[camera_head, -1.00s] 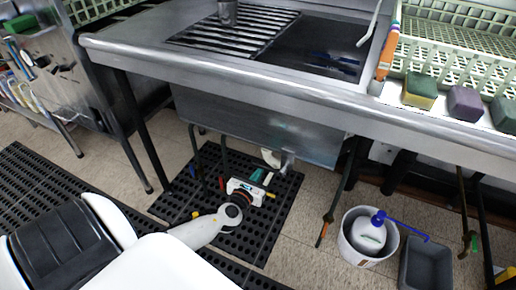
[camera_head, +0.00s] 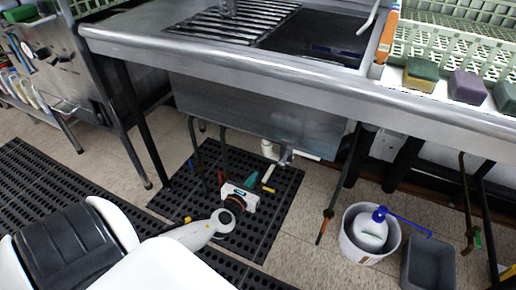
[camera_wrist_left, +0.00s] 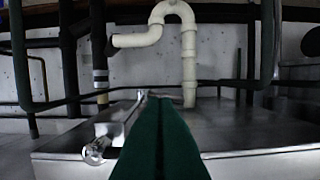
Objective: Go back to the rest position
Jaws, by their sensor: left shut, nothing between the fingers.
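My left gripper (camera_head: 252,179) is low over the floor in front of the sink, below the basin. Its white arm comes in from the lower left. In the left wrist view its two dark green fingers (camera_wrist_left: 158,135) lie together, shut, with nothing seen between them. My right gripper is in neither view.
The steel sink (camera_head: 255,110) stands above and behind the gripper, with white drain pipes (camera_head: 268,150) under it. A white bucket (camera_head: 352,246) holding a blue-topped bottle (camera_head: 372,234) and a grey bin (camera_head: 425,265) stand to the right. Black mat (camera_head: 280,215) lies below.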

